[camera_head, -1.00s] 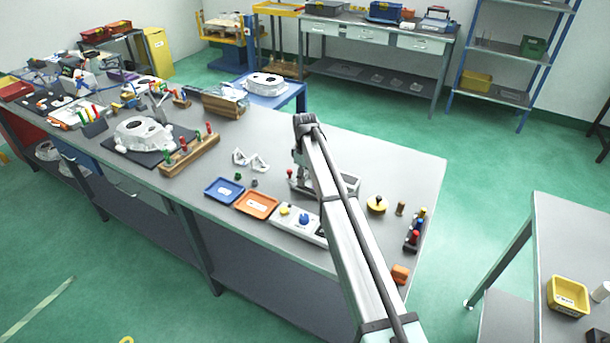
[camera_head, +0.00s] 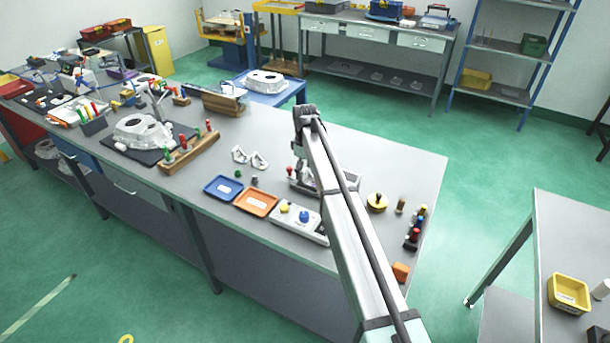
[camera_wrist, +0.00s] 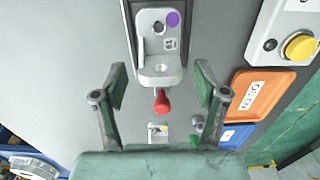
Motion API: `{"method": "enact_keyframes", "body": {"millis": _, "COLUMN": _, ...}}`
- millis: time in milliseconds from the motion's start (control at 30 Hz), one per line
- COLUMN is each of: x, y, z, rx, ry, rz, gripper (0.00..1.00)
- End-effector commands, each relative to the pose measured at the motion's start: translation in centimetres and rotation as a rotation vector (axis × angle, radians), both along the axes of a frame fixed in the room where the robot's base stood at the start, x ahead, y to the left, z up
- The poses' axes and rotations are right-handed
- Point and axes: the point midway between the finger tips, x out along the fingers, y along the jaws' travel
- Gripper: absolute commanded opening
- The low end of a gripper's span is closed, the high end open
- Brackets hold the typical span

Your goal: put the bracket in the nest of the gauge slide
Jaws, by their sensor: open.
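In the wrist view, a light metal L-shaped piece (camera_wrist: 160,40) with round holes and a purple dot looks like the bracket. It lies on the gauge slide (camera_wrist: 129,22), near a red knob (camera_wrist: 162,104); I cannot tell how fully it is seated. In the head view the gauge slide (camera_head: 347,182) is partly hidden behind my arm. My gripper (camera_wrist: 160,90) is open and empty, its fingers apart on either side of the slide's knob end. It does not visibly touch the piece. In the head view my arm largely hides the gripper.
Two pale castings (camera_head: 250,157) lie left of the slide. A blue tray (camera_head: 223,188), an orange tray (camera_head: 270,210) and a button box (camera_head: 283,222) line the front edge. A brass knobbed disc (camera_head: 377,203) and several coloured-top pieces (camera_head: 414,236) stand to the right.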

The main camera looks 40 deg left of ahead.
Motion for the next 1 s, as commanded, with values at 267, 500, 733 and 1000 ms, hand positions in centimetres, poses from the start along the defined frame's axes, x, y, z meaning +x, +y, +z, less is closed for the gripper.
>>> {"method": "enact_keyframes", "body": {"millis": 267, "x": 0.1, "y": 0.1, "z": 5.2, "rx": 0.001, "ry": -0.001, "rz": 0.0, "gripper": 0.72}}
{"method": "enact_keyframes", "body": {"millis": 500, "x": 0.0, "y": 0.1, "z": 8.8, "rx": 0.001, "ry": -0.001, "rz": 0.0, "gripper": 0.72}}
{"method": "enact_keyframes", "body": {"millis": 733, "x": 0.0, "y": 0.0, "z": 10.0, "rx": 0.0, "ry": 0.0, "rz": 0.0, "gripper": 0.72}}
{"method": "enact_keyframes", "body": {"millis": 1000, "x": 0.0, "y": -0.1, "z": 10.0, "rx": 0.0, "ry": -0.001, "rz": -0.001, "gripper": 0.72}}
